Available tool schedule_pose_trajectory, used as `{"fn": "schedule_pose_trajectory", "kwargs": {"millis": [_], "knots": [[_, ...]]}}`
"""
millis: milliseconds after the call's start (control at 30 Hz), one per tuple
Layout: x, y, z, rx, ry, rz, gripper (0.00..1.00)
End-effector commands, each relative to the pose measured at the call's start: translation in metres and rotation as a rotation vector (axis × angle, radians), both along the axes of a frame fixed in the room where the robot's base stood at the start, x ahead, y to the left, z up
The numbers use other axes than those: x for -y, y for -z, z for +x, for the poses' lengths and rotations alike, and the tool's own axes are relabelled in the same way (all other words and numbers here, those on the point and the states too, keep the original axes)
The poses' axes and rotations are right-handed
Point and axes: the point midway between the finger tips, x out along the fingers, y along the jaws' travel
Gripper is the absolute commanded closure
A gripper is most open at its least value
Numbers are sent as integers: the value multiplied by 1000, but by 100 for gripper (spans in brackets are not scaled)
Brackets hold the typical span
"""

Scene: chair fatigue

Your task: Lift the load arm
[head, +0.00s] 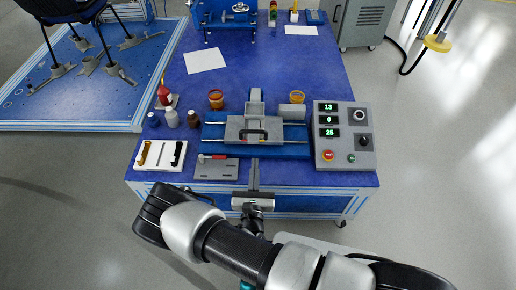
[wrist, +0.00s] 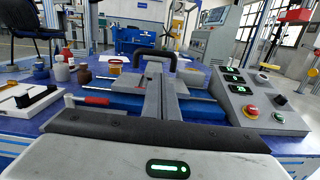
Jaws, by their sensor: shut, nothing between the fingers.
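The load arm appears to be the grey part (head: 236,124) on the blue-based rail fixture at the middle of the bench. It carries a black U-shaped handle, which shows in the wrist view (wrist: 155,55) straight ahead. My gripper (head: 253,161) is at the front edge of the bench, its two grey fingers side by side and pointing at the fixture. In the wrist view my gripper (wrist: 160,75) is shut and empty, with its fingertips overlapping the view of the fixture below the handle. Whether the fingertips touch anything is hard to tell.
A control box (head: 344,136) with displays and buttons stands right of the fixture. A grey plate with a red-handled tool (head: 216,168), a white tray (head: 160,155) and several bottles (head: 171,118) are on the left. Orange (head: 216,99) and tan (head: 297,97) items sit behind.

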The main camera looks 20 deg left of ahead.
Motion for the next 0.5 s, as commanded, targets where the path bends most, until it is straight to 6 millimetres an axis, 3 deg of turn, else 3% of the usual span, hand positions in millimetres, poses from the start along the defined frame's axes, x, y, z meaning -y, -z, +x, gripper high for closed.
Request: {"fn": "schedule_pose_trajectory", "kwargs": {"millis": [167, 500], "knots": [[-5, 2, 15, 0, -9, -1, 100], [-18, -1, 74, 1, -6, -1, 100]]}}
